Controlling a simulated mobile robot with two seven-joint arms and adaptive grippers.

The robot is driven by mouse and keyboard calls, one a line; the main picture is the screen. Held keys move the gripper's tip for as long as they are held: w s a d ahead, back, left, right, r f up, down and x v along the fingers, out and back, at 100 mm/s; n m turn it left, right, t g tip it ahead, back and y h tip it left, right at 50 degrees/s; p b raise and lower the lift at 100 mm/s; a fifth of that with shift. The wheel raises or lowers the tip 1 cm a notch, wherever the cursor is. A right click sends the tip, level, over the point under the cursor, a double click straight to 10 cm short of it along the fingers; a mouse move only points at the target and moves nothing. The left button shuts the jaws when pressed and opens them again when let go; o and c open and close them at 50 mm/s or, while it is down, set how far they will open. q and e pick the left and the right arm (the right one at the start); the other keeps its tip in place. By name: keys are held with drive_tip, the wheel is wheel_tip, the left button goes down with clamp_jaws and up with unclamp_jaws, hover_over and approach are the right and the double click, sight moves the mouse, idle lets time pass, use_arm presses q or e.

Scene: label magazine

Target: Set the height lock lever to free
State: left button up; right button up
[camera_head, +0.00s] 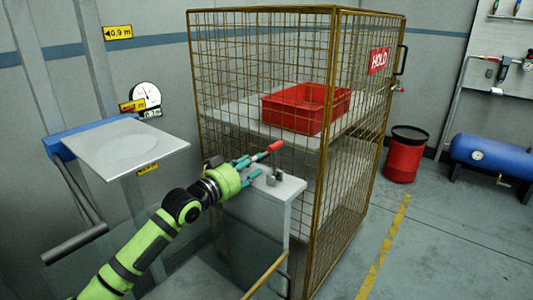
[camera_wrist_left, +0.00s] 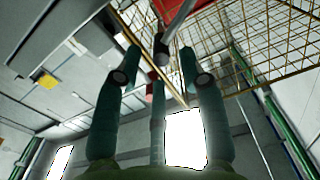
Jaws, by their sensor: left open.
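The lever shows its red grip (camera_head: 275,146) in the head view, above a grey post (camera_head: 264,195) with small dark grey fittings on its top. My left gripper (camera_head: 258,164) is open beside the lever, its teal fingers pointing at it just left of the red grip. In the left wrist view a grey rod (camera_wrist_left: 176,30) reaches down between the spread fingers of my left gripper (camera_wrist_left: 159,58). Whether any finger touches it, I cannot tell. My right gripper is not in view.
A wire cage (camera_head: 332,180) stands right behind the post, with a red bin (camera_head: 292,113) inside. A grey plate (camera_head: 95,152) on a blue-edged support and a round gauge (camera_head: 146,94) are at the left. A red drum (camera_head: 404,160) stands on open floor at the right.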

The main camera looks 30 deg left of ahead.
sight(266, 155)
use_arm(q)
drive_tip(key=shift+w+d, duration=0.15)
drive_tip(key=shift+w, duration=1.6)
drive_tip(key=shift+w+d, duration=0.1)
drive_tip(key=shift+w, duration=1.65)
clamp_jaws()
